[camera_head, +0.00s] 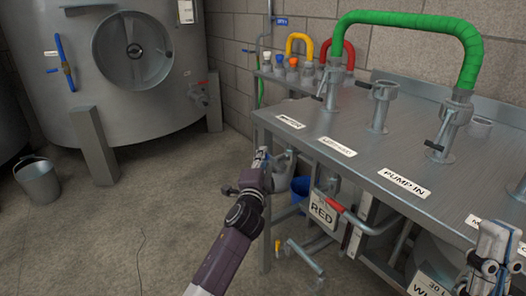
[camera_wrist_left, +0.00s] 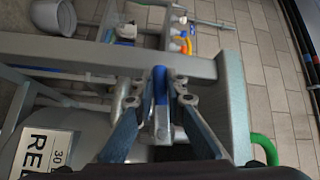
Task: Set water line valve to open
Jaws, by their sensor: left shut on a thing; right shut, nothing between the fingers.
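A lever with a blue grip (camera_wrist_left: 160,85) and a bare metal lower part runs upright in the left wrist view. It appears to be the water line valve's handle; no label naming it is readable. My left gripper (camera_wrist_left: 168,100) is shut on this handle, one finger on each side. In the head view my left gripper (camera_head: 262,160) is by the near left corner of the steel bench; the handle is mostly hidden there. Whether the valve is open cannot be told. My right gripper (camera_head: 488,262) is shut and empty in front of the bench at the lower right.
The steel bench (camera_head: 345,122) carries metal fittings and a green hose (camera_head: 420,20). A large tank (camera_head: 135,105) and a bucket (camera_head: 38,182) stand left. Floor between is clear.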

